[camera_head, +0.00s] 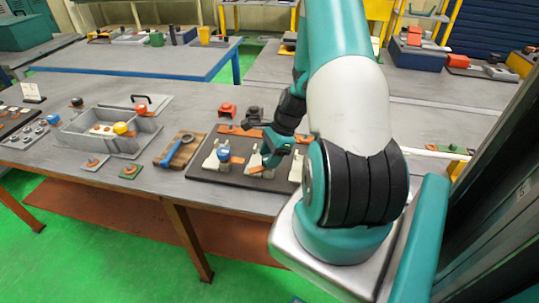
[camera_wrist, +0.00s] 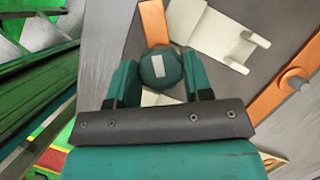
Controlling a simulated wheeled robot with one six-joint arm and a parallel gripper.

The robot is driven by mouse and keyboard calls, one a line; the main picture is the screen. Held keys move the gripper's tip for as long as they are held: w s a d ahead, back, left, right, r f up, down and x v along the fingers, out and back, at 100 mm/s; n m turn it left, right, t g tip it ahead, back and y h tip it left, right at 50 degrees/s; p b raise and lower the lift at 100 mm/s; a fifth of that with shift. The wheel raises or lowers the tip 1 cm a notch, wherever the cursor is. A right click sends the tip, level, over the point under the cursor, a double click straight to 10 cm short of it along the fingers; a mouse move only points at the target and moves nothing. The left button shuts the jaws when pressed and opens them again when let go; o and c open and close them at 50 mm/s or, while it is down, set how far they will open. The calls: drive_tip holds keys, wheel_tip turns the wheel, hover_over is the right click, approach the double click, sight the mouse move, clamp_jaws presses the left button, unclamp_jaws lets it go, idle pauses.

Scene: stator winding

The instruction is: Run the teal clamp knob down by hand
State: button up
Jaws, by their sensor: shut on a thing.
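The teal clamp knob (camera_wrist: 160,70) shows in the wrist view as a round teal top with a pale rectangular mark. It lies between the two teal fingers of my gripper (camera_wrist: 158,78), which is shut on it. An orange bar (camera_wrist: 153,22) and a cream-coloured part (camera_wrist: 225,35) lie just beyond the knob. In the head view my gripper (camera_head: 277,150) is over the dark board (camera_head: 215,172) on the table. The knob cannot be made out there behind the gripper.
A blue knob (camera_head: 224,155) stands on the neighbouring cream part to the left. A longer orange bar (camera_wrist: 290,83) lies to the right in the wrist view. A wooden block with a blue-handled tool (camera_head: 178,150) and a grey tray (camera_head: 95,140) sit further left on the table.

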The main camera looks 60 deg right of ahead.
drive_tip(key=shift+w+r+m+t, duration=0.15)
drive_tip(key=shift+m+t, duration=0.15)
drive_tip(key=shift+m, duration=0.1)
drive_tip(key=o, duration=0.9)
drive_tip(key=shift+o, duration=0.2)
drive_tip(key=b+v, duration=0.1)
drive_tip(key=v, duration=1.6)
drive_tip(key=shift+r+b, duration=0.2)
drive_tip(key=shift+b, duration=0.2)
